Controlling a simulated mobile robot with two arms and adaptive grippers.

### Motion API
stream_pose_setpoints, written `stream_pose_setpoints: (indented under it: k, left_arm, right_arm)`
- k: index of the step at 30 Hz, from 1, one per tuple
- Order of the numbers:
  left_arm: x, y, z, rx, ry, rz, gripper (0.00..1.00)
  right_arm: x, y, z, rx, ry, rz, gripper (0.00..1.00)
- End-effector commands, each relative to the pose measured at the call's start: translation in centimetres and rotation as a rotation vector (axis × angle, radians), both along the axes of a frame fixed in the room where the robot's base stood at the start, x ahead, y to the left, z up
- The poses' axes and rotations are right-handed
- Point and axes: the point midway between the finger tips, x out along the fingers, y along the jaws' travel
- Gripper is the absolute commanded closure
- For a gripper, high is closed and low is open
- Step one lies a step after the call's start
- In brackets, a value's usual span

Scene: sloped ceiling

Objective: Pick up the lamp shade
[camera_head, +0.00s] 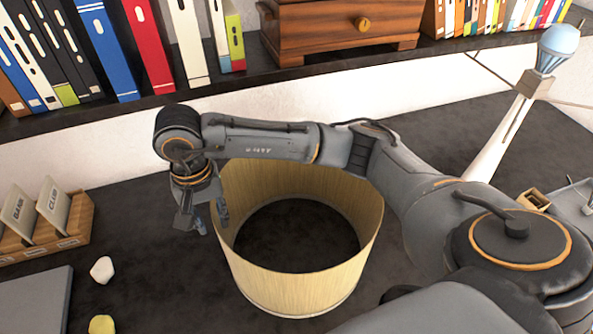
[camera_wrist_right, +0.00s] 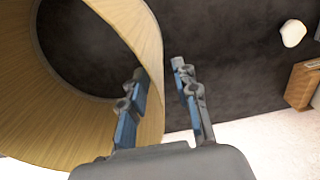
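The lamp shade (camera_head: 300,282) is a tan, open-ended ring standing on the dark desk at the centre of the head view. It also shows at the left of the right wrist view (camera_wrist_right: 150,62). My right gripper (camera_head: 212,226) is at the shade's left side, pointing down. In the right wrist view, its two fingers (camera_wrist_right: 158,70) are apart, one on the inner side of the shade's wall and one outside, with the wall's edge between them. I cannot tell whether either finger touches it. My right arm covers the shade's far rim. My left gripper is not in view.
A bare lamp with a blue bulb (camera_head: 558,46) stands at the right. A wooden card holder (camera_head: 72,222), a grey flat object (camera_head: 38,300), a white stone-like piece (camera_head: 102,270) and a yellow one (camera_head: 101,325) lie left. A shelf with binders and a wooden chest (camera_head: 345,28) runs behind.

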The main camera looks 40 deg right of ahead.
Motion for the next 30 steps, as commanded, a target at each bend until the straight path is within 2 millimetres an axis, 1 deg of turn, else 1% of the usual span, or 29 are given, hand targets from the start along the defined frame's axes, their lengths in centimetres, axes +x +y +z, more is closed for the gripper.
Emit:
stream_pose_setpoints:
  k: [1, 3, 6, 9, 15, 16, 17, 18, 20, 30]
  left_arm:
    - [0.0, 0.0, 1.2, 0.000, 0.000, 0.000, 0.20]
    - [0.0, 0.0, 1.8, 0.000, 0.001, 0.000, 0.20]
    - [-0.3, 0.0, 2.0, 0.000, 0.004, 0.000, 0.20]
    - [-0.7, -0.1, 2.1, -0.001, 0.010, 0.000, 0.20]
    - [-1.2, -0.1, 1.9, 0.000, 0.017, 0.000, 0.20]
    - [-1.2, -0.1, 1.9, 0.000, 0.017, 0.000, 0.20]
    - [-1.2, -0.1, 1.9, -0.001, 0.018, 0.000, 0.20]
    - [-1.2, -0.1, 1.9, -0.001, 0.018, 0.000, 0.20]
    - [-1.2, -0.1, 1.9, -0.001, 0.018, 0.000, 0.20]
    - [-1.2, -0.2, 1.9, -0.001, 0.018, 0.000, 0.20]
  right_arm:
    - [-0.1, -0.3, -0.4, -0.002, 0.008, -0.002, 0.70]
    - [-0.1, -0.5, -1.5, -0.002, 0.008, -0.001, 0.70]
    - [0.0, -0.4, -2.9, 0.000, 0.005, -0.002, 0.70]
    - [0.1, -0.4, -3.5, 0.000, 0.002, 0.000, 0.70]
    - [0.1, -0.4, -3.7, 0.000, 0.001, 0.000, 0.70]
    - [0.1, -0.4, -3.7, 0.000, 0.001, 0.000, 0.74]
    - [0.1, -0.4, -3.7, 0.000, 0.001, 0.000, 0.80]
    - [0.1, -0.4, -3.7, 0.000, 0.001, 0.000, 0.88]
    - [0.1, -0.4, -3.7, 0.000, 0.001, 0.000, 1.00]
    - [0.1, -0.4, -3.6, -0.001, 0.000, -0.001, 1.00]
